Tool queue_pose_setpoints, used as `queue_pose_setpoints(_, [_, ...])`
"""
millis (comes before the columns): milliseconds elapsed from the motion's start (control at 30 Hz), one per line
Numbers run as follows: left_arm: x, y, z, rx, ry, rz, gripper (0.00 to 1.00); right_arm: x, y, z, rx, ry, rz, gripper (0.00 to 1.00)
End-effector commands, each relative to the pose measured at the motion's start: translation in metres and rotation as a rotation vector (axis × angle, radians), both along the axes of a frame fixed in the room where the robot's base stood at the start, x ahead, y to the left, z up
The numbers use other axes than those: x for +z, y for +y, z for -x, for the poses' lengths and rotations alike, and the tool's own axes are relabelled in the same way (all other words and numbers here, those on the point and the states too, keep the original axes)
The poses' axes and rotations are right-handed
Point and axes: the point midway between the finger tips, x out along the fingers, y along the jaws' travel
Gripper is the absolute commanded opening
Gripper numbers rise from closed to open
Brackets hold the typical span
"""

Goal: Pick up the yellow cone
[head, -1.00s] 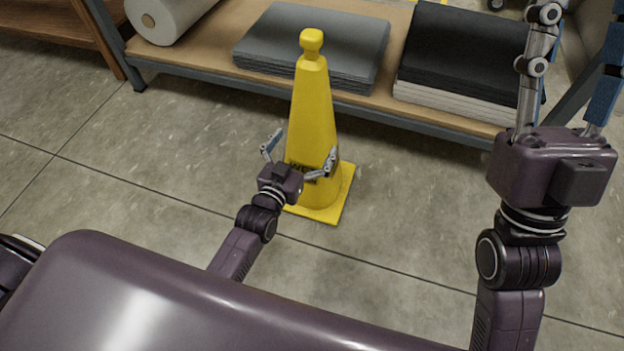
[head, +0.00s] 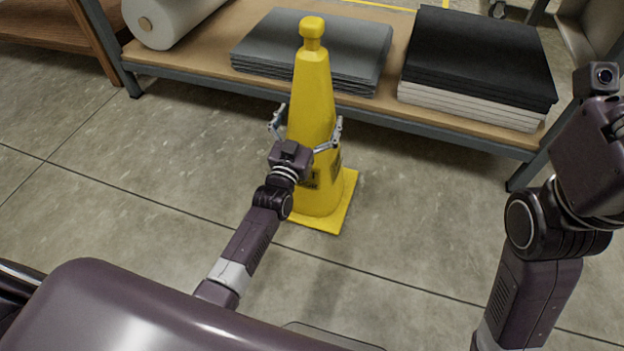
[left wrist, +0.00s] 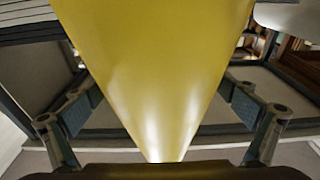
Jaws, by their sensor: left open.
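The yellow cone (head: 313,95) stands upright on its square base on the concrete floor, in front of the low shelf. My left gripper (head: 306,125) is at its middle height, open, with one finger on each side of the cone. In the left wrist view the cone (left wrist: 155,70) fills the middle, with the open fingers of the left gripper (left wrist: 160,125) to its left and right. I cannot tell whether either finger touches it. My right arm is at the right edge of the head view; its fingers are out of the picture.
The low shelf (head: 200,75) behind the cone bears a white roll (head: 170,20), a stack of grey sheets (head: 315,50) and a stack of black and white sheets (head: 475,65). A wooden piece of furniture (head: 50,40) is at the far left. The floor (head: 120,165) around the cone is clear.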

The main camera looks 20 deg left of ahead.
Motion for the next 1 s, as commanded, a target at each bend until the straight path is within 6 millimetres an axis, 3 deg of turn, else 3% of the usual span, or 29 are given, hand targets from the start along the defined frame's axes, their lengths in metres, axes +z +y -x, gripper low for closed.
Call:
queue_pose_setpoints(333, [0.0016, -0.0002, -0.0071, 0.000, 0.001, -0.001, 1.00, 0.0024, 0.0004, 0.0032, -0.001, -0.013, 0.001, 0.41])
queue_pose_setpoints(1000, [0.0011, -0.0006, -0.0068, -0.001, 0.001, -0.002, 0.26, 0.0022, 0.0006, 0.0031, 0.000, -0.012, 0.002, 0.41])
